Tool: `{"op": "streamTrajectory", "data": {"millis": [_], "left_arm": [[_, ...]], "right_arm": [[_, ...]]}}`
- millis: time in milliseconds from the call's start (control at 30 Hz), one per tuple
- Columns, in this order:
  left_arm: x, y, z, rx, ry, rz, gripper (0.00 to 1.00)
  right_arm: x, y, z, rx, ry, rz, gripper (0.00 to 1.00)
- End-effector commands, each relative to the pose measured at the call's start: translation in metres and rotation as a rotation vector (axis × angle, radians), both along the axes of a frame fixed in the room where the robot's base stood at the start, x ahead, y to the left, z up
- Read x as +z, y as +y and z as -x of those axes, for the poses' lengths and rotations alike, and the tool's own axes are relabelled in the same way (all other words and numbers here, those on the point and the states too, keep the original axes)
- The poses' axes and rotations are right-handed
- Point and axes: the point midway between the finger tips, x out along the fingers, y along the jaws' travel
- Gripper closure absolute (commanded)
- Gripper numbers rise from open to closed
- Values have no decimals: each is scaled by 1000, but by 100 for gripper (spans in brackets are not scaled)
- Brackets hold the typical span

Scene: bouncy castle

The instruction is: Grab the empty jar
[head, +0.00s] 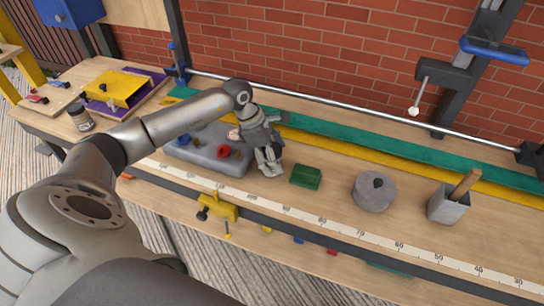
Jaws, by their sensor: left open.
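A small jar (81,118) with a dark lid stands at the left end of the workbench. I cannot tell whether it is empty. A round grey lidded pot (374,191) with a dark knob stands on the bench right of centre. My left gripper (269,171) is open and points down over the bench, at the right end of a grey tray. It is well to the right of the small jar and left of the grey pot. Nothing shows between its fingers. My right gripper is not in view.
A green block (306,176) lies just right of the gripper. A grey holder (447,205) with a wooden handle stands farther right. A metal rail (330,101) runs along the back; a measuring strip (340,228) lines the front.

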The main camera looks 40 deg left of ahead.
Motion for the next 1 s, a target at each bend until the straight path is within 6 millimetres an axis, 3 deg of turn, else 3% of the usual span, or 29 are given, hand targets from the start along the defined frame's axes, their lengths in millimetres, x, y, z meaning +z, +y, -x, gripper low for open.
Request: {"op": "streamTrajectory", "data": {"millis": [167, 433, 800, 1000], "left_arm": [[-18, -7, -4, 1, 0, 1, 22], [-21, -7, -5, 0, -1, 0, 22], [-21, -7, -5, 0, -1, 0, 70], [-20, -7, -5, 0, -1, 0, 72]], "right_arm": [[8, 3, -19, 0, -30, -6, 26], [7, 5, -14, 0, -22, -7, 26], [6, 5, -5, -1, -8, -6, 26], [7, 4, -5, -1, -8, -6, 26]]}}
